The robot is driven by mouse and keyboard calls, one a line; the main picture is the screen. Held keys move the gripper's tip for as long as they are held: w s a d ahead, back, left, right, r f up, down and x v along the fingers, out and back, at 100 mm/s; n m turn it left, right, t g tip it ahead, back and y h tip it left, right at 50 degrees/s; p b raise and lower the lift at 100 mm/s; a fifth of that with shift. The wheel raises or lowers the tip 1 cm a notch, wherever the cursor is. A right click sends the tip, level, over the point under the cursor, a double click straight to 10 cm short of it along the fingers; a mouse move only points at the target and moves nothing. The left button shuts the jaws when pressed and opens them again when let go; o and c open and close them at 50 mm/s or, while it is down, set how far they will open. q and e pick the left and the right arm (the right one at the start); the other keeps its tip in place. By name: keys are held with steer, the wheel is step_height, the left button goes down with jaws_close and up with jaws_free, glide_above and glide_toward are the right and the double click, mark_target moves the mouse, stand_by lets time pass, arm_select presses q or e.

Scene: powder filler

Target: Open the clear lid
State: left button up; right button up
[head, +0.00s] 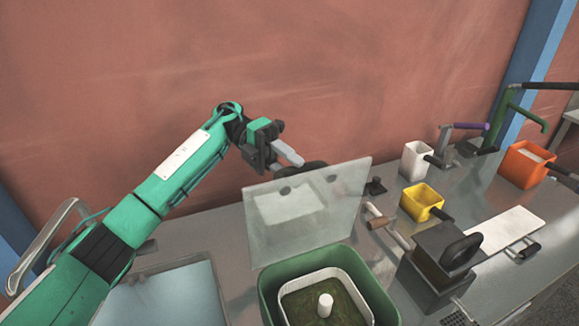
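The clear lid (305,217) is a see-through square pane. It stands raised and tilted at the back of a green square bin (268,281), whose top is uncovered. The bin holds a white-rimmed inner basket (345,277) with a dark green bottom and a white upright peg (325,305). My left gripper (291,158) is just behind and above the lid's upper edge. Its light grey finger shows, but the gap between the fingers is unclear. Dark parts behind the lid's top edge are partly hidden, so I cannot tell whether the gripper touches the lid. My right gripper is out of view.
A pale blue-bottomed basin (165,297) lies at the left. On the grey counter at the right are a yellow cup (421,200), a white cup (416,160), an orange box (524,164), a white board (507,231) and a dark block with a handle (441,262). A reddish wall stands behind.

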arm_select(q)
steer(key=b+v, duration=0.3)
steer(key=v, duration=0.4)
steer(key=shift+w+a, duration=0.2)
